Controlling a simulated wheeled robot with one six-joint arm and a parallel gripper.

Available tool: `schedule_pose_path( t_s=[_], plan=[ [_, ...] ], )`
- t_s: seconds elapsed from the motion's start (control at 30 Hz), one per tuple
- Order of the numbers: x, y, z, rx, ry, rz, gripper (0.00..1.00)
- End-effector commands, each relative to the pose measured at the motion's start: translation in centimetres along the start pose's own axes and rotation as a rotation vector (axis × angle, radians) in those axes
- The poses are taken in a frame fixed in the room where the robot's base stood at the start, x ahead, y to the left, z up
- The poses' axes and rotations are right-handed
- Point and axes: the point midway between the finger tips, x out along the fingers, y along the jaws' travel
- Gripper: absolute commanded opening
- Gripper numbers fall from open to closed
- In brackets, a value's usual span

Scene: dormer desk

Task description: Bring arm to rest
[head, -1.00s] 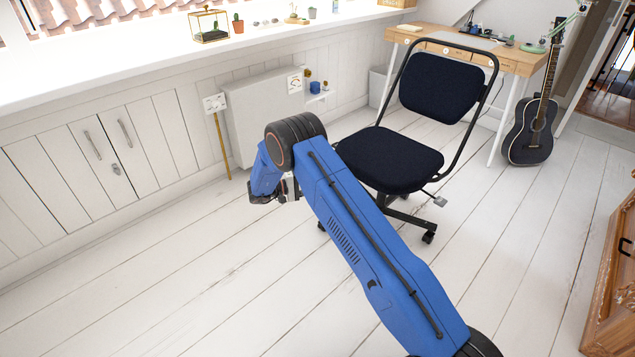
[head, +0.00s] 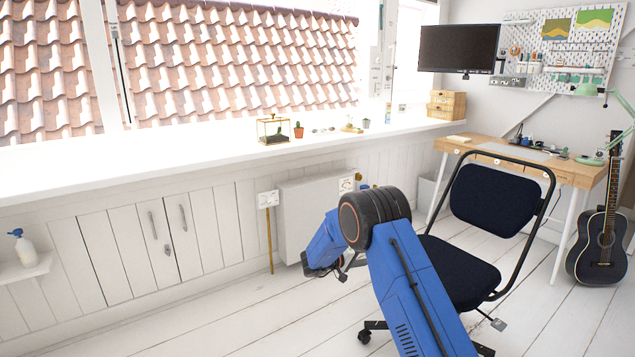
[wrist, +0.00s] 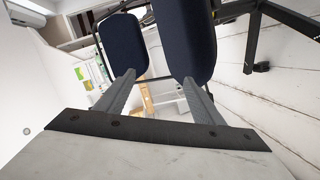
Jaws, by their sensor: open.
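My blue arm shows in the head view, rising from the bottom edge and bending at a dark round joint in front of the radiator. My gripper (wrist: 160,90) is open and empty in the wrist view, its two grey fingers apart. In the head view the gripper lies beyond the arm's bend and is mostly hidden. The dark blue office chair (head: 462,268) stands just right of the arm. Its seat and back (wrist: 187,40) appear beyond the fingers in the wrist view.
A wooden desk (head: 555,168) stands at the back right, with a guitar (head: 597,245) leaning by it. A white radiator (head: 305,215) is on the wall behind the arm. A long white sill (head: 180,150) holds a glass terrarium (head: 273,130).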

Motion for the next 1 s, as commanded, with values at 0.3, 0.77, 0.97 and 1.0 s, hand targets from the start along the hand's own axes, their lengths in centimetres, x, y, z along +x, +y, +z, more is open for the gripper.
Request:
schedule_pose_path(
  t_s=[0.3, 0.77, 0.97, 1.0],
  plan=[
    [0.3, 8.8, -6.4, 0.264, 0.229, -0.222, 0.62],
    [-3.8, 20.9, -9.6, 0.509, 0.477, -0.589, 0.62],
    [-6.7, 25.7, -8.4, 0.558, 0.542, -0.756, 0.62],
    [-7.4, 26.6, -8.0, 0.565, 0.551, -0.789, 0.62]
  ],
)
